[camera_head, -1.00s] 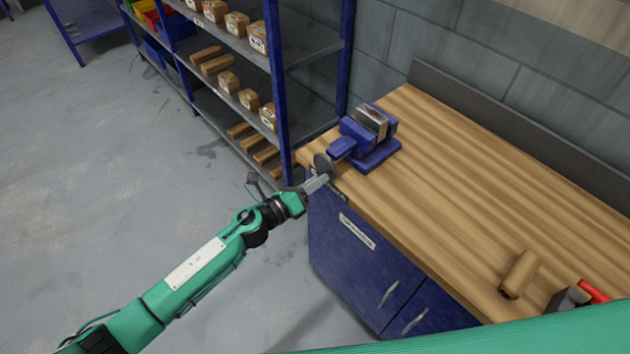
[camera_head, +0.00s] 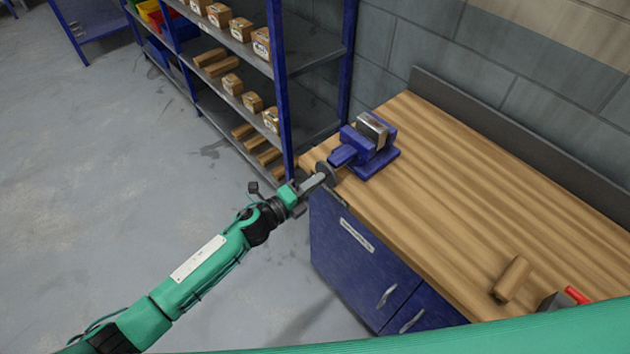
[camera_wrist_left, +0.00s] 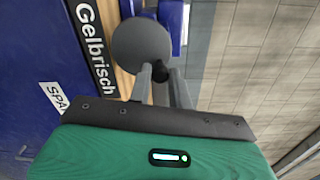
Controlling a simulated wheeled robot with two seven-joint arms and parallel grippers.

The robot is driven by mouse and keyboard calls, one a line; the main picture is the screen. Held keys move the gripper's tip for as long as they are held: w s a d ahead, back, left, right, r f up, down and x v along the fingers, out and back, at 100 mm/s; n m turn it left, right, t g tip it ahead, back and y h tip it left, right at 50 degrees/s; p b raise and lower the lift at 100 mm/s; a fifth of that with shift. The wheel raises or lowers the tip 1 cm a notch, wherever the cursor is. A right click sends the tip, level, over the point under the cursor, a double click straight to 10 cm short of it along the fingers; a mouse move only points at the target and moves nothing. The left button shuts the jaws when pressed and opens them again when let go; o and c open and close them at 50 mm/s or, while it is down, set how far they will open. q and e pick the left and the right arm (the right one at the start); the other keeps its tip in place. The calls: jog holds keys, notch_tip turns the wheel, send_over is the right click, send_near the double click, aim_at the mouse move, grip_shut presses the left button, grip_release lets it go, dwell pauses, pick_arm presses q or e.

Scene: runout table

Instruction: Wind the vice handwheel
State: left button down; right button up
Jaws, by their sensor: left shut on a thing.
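The blue vice (camera_head: 368,144) stands on the near left corner of the wooden workbench (camera_head: 440,190). Its grey, round handwheel (camera_head: 327,170) faces the bench's left end; it also shows in the left wrist view as a grey disc (camera_wrist_left: 140,45). My left gripper (camera_head: 322,178) reaches it from the lower left. In the left wrist view the gripper's fingers (camera_wrist_left: 162,74) are shut on the dark handle knob (camera_wrist_left: 160,71) at the disc's edge. The fingers partly hide the knob and the wheel's lower part. My right gripper is out of view.
A blue-framed shelf (camera_head: 282,90) with small boxes and wood blocks stands close behind the bench's left end. A wooden block (camera_head: 512,279) and a red-handled tool (camera_head: 577,295) lie at the bench's right. The floor (camera_head: 100,190) at left is clear.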

pick_arm(q)
jog(key=shift+r, duration=0.1)
jog(key=n, duration=0.1)
jog(key=n+p, duration=0.2)
jog(key=shift+w+a+r, duration=0.25)
jog(key=shift+w, duration=0.1)
jog(key=c, duration=1.4)
grip_release()
jog(key=shift+f, duration=0.15)
jog(key=shift+s+a, duration=0.1)
jog(key=p+v, duration=0.1)
jog(key=v, duration=0.5)
jog(key=shift+s+a, duration=0.25)
jog(key=shift+a, duration=0.05)
